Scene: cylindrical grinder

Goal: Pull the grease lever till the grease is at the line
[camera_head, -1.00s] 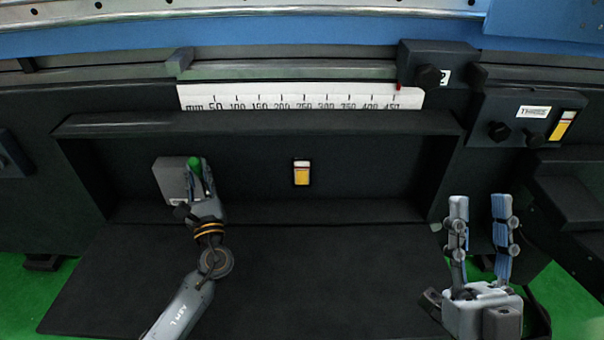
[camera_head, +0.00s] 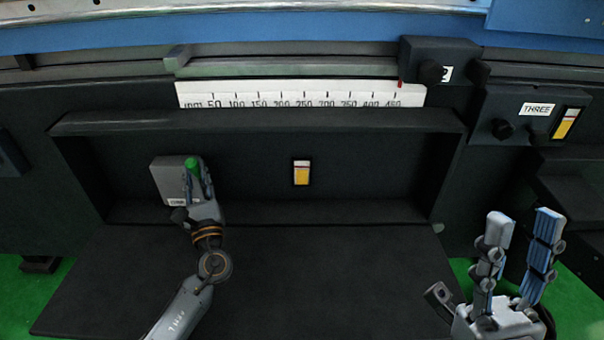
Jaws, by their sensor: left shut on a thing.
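The grease lever shows as a green knob (camera_head: 192,163) on a grey box (camera_head: 168,178) in the recess of the dark machine. My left gripper (camera_head: 197,182) is shut on the green lever, its fingers on either side of it. The lever's lower part is hidden by the fingers. A grease gauge (camera_head: 301,173) with yellow grease below and a pale top sits on the recess's back wall. Its line is too small to make out. My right gripper (camera_head: 519,226) is open and empty at the lower right, away from the lever.
A white millimetre scale (camera_head: 300,95) runs above the recess. A dark box labelled THREE (camera_head: 537,109) with knobs and a second yellow gauge (camera_head: 566,123) is at the right. A dark flat surface (camera_head: 320,280) lies clear in front of the recess.

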